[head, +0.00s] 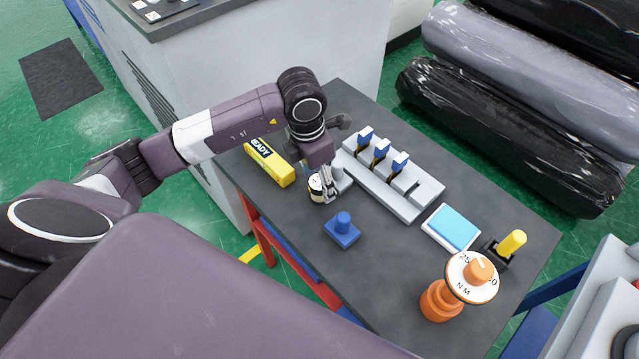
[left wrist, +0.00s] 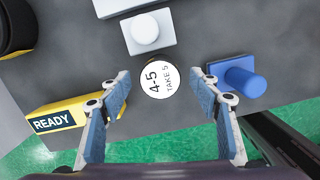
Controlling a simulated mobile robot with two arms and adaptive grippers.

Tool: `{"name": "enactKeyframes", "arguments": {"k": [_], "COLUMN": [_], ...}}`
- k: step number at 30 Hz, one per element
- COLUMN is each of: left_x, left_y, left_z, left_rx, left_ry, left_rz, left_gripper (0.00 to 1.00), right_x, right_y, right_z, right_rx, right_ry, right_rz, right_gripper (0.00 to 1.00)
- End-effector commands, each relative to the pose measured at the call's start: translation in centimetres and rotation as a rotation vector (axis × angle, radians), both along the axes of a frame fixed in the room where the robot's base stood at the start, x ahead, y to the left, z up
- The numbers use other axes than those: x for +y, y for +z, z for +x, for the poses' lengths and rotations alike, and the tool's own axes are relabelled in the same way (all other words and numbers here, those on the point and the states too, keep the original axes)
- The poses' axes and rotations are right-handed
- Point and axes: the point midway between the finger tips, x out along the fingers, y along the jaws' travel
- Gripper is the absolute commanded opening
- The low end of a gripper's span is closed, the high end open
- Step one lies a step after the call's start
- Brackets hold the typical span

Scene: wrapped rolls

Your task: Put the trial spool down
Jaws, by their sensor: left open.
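The trial spool (head: 315,190) appears to be the small short cylinder on the dark table, under my left gripper. In the left wrist view the fingers (left wrist: 163,88) are spread to either side of the spool, with a gap on both sides. My right gripper is not in view.
A yellow READY block (head: 270,163), a blue knobbed block (head: 342,230) and a grey rack (head: 378,192) with blue-topped pieces stand close around. A blue-topped pad (head: 452,228), a yellow-handled piece (head: 512,243) and an orange dial (head: 470,278) are at right. Wrapped rolls (head: 505,140) lie beyond.

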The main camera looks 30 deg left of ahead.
Motion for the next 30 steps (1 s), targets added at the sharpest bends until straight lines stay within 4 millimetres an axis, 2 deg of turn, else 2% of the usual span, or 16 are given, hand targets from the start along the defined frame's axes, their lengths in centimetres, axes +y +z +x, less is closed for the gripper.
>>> {"name": "enactKeyframes", "arguments": {"k": [4,11,24,26,30], "left_x": [-0.2,-0.2,-0.2,-0.2,-0.2], "left_y": [-1.4,-1.8,-1.7,-1.7,-1.7], "left_z": [0.1,0.2,0.2,0.2,0.2], "left_rx": [0.001,-0.002,-0.001,-0.003,-0.002], "left_ry": [-0.001,-0.002,-0.002,-0.002,-0.002], "left_rz": [-0.002,-0.001,-0.002,-0.001,-0.002], "left_gripper": [0.57,0.57,0.11,0.06,0.06], "right_x": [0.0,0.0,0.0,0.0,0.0], "right_y": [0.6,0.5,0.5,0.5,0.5], "right_z": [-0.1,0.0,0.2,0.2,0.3], "right_rx": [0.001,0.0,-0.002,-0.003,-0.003], "right_ry": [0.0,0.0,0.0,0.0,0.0], "right_rz": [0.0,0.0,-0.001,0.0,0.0], "right_gripper": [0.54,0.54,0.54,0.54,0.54]}}
